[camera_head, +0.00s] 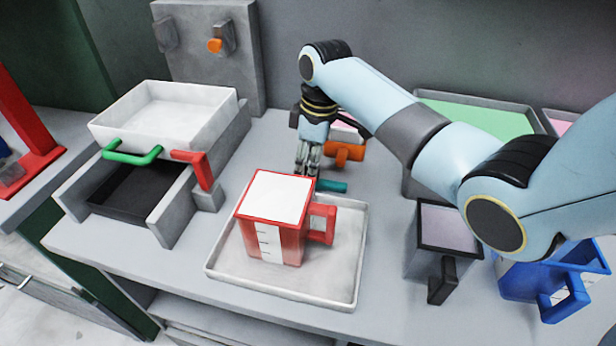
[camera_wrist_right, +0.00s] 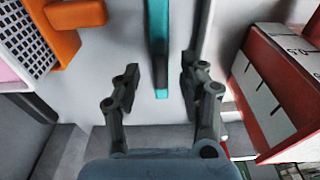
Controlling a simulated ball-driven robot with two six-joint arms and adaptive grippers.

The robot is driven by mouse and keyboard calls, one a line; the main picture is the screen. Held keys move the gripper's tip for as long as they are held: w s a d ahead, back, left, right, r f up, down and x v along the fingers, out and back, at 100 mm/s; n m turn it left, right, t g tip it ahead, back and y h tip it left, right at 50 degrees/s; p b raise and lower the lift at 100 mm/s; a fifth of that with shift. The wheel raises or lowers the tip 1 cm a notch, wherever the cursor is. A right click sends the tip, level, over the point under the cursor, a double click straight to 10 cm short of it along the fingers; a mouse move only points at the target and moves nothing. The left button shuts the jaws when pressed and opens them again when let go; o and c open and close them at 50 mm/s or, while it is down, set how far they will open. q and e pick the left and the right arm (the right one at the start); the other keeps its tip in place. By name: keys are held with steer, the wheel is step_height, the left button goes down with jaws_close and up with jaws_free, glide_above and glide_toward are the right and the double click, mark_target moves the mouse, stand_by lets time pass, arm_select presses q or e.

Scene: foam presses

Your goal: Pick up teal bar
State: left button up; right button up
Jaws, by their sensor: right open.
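The teal bar (camera_head: 331,186) shows as a short piece behind the red jug, beside my right gripper (camera_head: 308,172). In the right wrist view the teal bar (camera_wrist_right: 157,45) runs in from the top edge, and its near end lies between the two fingers in the picture. My right gripper (camera_wrist_right: 160,82) is open, with a finger on each side of the bar and nothing held. Whether the fingers are level with the bar, I cannot tell. The bar's far end is cut off in the wrist view. My left gripper is not in view.
A red jug (camera_head: 273,215) stands on a pale tray (camera_head: 335,290) in front of the gripper. An orange handle (camera_head: 345,153) is close behind the bar. A white bin with a green handle (camera_head: 133,153) is at left. Grey and blue (camera_head: 550,285) containers stand right.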

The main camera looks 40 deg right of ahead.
steer(key=shift+w+a+f, duration=0.15)
steer(key=shift+f, duration=0.8)
steer(key=shift+c, duration=0.4)
jaws_close()
steer(key=shift+r, duration=0.15)
